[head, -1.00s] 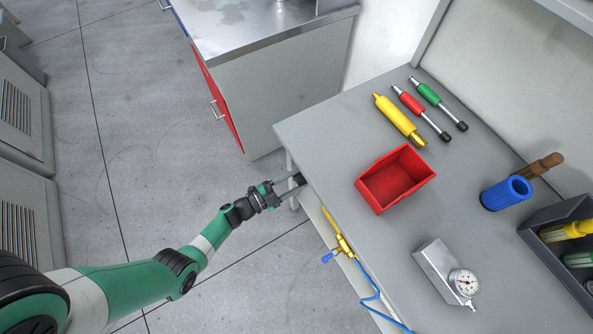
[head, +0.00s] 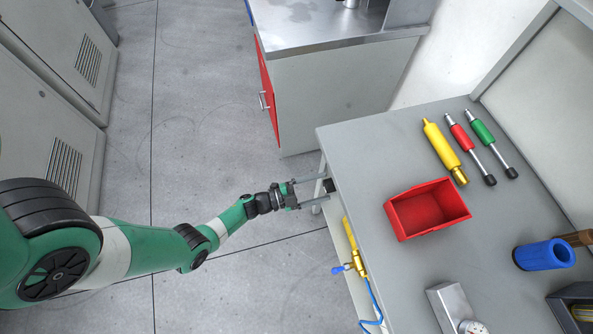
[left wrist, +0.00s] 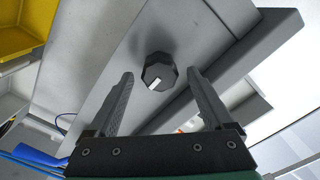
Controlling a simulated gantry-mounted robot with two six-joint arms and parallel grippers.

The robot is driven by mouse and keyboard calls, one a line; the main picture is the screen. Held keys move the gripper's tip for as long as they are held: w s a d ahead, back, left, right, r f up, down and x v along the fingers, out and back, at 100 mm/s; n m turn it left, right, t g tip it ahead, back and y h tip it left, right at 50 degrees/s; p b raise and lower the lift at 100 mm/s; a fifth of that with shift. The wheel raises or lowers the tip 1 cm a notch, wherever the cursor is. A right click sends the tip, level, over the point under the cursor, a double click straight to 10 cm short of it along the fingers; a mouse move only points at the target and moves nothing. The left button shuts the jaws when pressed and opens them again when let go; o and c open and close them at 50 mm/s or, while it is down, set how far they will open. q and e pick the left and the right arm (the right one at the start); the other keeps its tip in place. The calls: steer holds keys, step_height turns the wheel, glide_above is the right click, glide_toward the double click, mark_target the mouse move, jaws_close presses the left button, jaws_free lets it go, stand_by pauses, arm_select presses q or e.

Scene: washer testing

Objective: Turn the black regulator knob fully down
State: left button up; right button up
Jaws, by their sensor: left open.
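The black regulator knob (left wrist: 159,71) is a dark faceted knob with a white mark, set on a grey panel under the table edge. It shows in the left wrist view just beyond and between my left gripper's fingertips (left wrist: 158,77). In the head view the knob (head: 329,185) is a small dark shape at the table's left side. There my left gripper (head: 327,187) has its two fingers apart, reaching toward the knob. The fingers are open, and I see no contact with the knob. My right gripper is not in view.
The grey table (head: 365,150) holds a red bin (head: 428,209), yellow, red and green cylinders (head: 445,150), a blue cup (head: 544,255) and a gauge block (head: 452,305). A yellow valve with a blue handle (head: 352,265) hangs at the table's side, below my gripper. Floor is clear left of the table.

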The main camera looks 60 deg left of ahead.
arm_select(q)
steer(key=s+a+p, duration=0.1)
steer(key=s, duration=0.8)
steer(key=shift+s+a+p, duration=0.2)
steer(key=shift+a+p, duration=0.1)
steer(key=shift+p, duration=0.05)
